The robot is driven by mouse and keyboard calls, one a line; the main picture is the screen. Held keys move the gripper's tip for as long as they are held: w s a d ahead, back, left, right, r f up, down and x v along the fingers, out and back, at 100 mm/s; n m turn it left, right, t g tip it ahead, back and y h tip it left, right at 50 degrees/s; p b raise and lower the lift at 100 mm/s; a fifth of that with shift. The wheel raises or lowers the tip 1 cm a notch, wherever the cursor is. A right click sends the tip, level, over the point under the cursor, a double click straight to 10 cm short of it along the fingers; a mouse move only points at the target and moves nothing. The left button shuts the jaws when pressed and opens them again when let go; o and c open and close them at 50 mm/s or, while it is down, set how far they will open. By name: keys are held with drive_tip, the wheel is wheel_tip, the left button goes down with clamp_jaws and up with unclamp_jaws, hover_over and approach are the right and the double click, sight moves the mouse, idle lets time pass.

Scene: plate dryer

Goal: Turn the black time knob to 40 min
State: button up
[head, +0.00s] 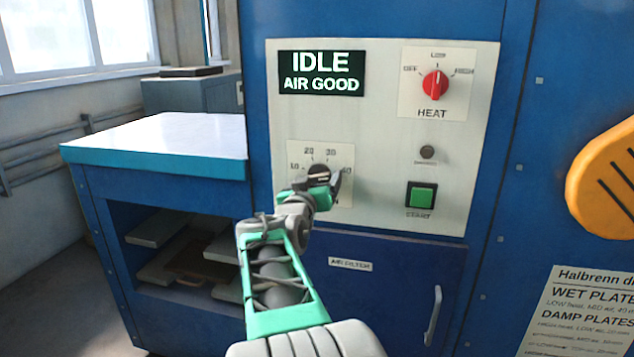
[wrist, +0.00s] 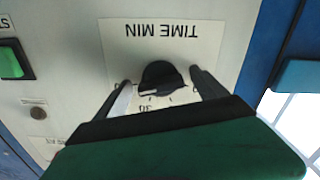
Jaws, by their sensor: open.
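The black time knob (head: 319,171) sits on the white control panel, below the display, with 10, 20, 30 and 40 printed around it. In the wrist view the panel is upside down, and the knob (wrist: 161,76) is between the two fingers of my open gripper (wrist: 160,79), with a gap on each side. A pale mark shows at the knob's lower left edge there, toward the 40 side; I cannot read its exact setting. The 40 is hidden in the wrist view. In the head view my gripper (head: 325,180) partly covers the knob and dial.
The display (head: 321,72) reads IDLE, AIR GOOD. A red heat knob (head: 435,85), a small dark button (head: 427,152) and a green start button (head: 422,197) are to the right. A blue door with a handle (head: 434,315) is below. A side table (head: 165,135) stands left.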

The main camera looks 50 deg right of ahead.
drive_tip(key=shift+a, duration=0.1)
drive_tip(key=v, duration=0.7)
drive_tip(key=shift+s+a, duration=0.2)
drive_tip(key=shift+a, duration=0.1)
